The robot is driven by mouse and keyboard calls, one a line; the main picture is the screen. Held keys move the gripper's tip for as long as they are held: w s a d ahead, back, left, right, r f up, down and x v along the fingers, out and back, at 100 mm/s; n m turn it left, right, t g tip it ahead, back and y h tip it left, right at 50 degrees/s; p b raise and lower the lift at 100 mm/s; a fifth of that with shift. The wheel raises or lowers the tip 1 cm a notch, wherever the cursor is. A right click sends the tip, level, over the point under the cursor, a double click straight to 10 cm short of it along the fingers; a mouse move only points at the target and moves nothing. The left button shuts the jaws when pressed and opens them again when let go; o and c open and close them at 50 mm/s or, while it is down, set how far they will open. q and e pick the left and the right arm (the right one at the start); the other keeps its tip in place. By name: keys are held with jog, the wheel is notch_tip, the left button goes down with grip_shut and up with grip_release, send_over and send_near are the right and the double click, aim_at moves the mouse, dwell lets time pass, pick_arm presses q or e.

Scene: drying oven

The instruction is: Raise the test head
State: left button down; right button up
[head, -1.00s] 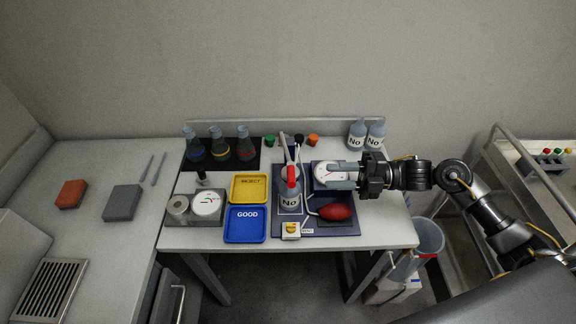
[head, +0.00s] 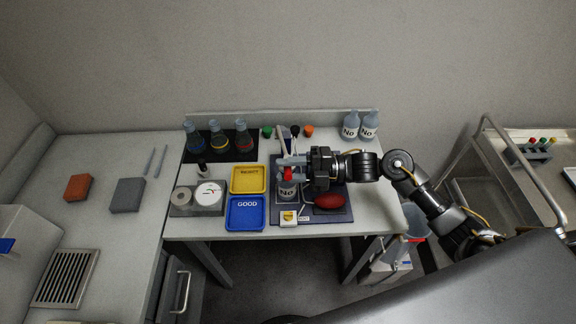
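The test stand (head: 283,140) rises from a dark blue mat (head: 342,214) on the table. My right gripper (head: 290,167) reaches in from the right over the bottle's top, beside the stand. Its two fingers appear one behind the other with a gap. They hide the test head area, so I cannot tell whether they grip anything. A dark red bulb (head: 329,201) lies on the mat below the gripper. My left gripper is not in view.
A yellow REJECT tray (head: 235,187) and a blue GOOD tray (head: 230,216) lie left of the mat. Flasks (head: 218,139) and two "No" bottles (head: 350,128) stand at the back. The front left table strip is clear.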

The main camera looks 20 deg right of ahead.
jog(key=shift+c, duration=0.2)
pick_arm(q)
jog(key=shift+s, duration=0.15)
pick_arm(e)
grip_shut()
